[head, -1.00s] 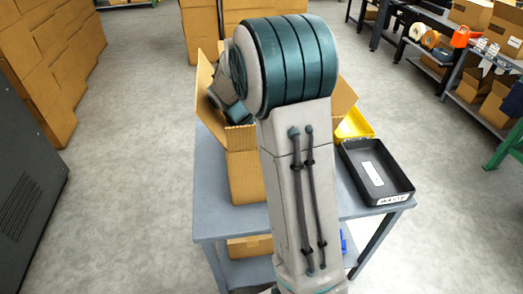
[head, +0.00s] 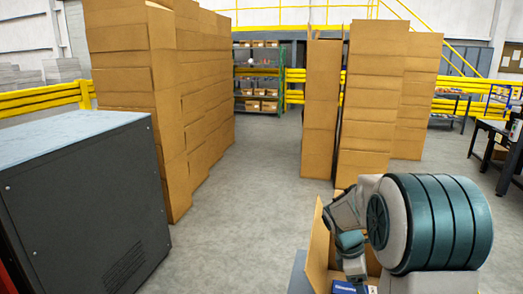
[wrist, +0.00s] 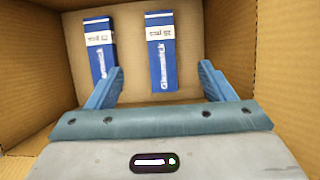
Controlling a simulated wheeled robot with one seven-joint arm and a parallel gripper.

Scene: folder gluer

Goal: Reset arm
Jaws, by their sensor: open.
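My gripper (wrist: 160,88) is open in the wrist view, its two blue fingers spread with nothing between them. It points down into an open cardboard box (wrist: 40,65). Two blue cartons with white labels lie inside the box: a left carton (wrist: 99,55) and a right carton (wrist: 162,50). The fingertips appear near the cartons' lower ends, but I cannot tell the height gap. In the head view my arm bends over the open box (head: 318,245) at the lower right, and a bit of blue carton (head: 345,287) shows inside. My fingers are hidden there.
Tall cardboard stacks stand at left (head: 140,100) and centre right (head: 385,100). A dark cabinet (head: 80,200) fills the lower left. Shelves (head: 258,85) and yellow railings (head: 305,77) stand behind. The floor (head: 240,220) between the stacks is clear.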

